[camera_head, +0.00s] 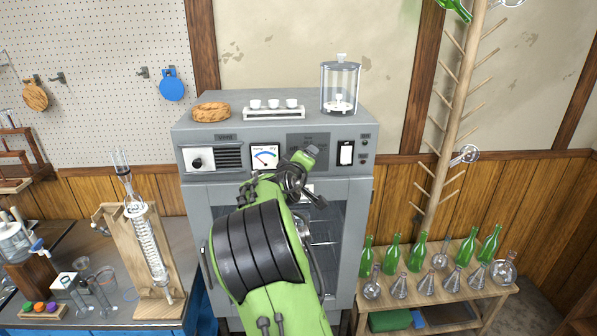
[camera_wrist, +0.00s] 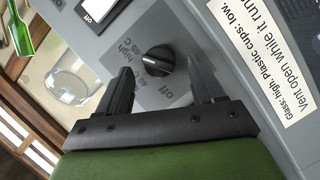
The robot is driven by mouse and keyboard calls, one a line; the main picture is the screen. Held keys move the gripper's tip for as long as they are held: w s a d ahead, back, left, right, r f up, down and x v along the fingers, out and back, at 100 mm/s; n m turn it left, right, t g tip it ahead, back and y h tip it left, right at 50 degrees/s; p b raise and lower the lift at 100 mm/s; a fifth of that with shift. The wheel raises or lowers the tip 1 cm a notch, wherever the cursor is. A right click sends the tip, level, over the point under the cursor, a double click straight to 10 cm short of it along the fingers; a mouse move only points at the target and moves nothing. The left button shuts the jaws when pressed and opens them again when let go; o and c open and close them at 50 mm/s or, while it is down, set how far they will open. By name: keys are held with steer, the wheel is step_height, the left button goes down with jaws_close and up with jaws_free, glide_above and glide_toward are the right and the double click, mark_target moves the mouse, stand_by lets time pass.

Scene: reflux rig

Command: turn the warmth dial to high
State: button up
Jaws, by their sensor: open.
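The warmth dial (camera_wrist: 155,60) is a black round knob with a raised grip bar on a grey plate in the wrist view. Printed words beside it include "high" and "off". I cannot make out which mark it points to. My gripper (camera_wrist: 160,70) is open, with one black finger on each side of the dial; whether they touch it I cannot tell. In the head view my gripper (camera_head: 306,157) is in front of the dark plate (camera_head: 308,138) on the grey cabinet (camera_head: 190,225), and the dial is hidden behind it.
A white switch (camera_head: 346,152) is just right of the plate. A gauge (camera_head: 265,156) and a black knob (camera_head: 197,160) are to the left. A cork ring (camera_head: 211,112), a rack of cups (camera_head: 274,113) and a glass jar (camera_head: 340,88) stand on top. A notice (camera_wrist: 270,60) is beside the dial.

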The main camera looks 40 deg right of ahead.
steer(key=b+v, duration=0.1)
steer(key=v, duration=1.2)
steer(key=shift+s+a, duration=0.25)
steer(key=shift+s, duration=0.1)
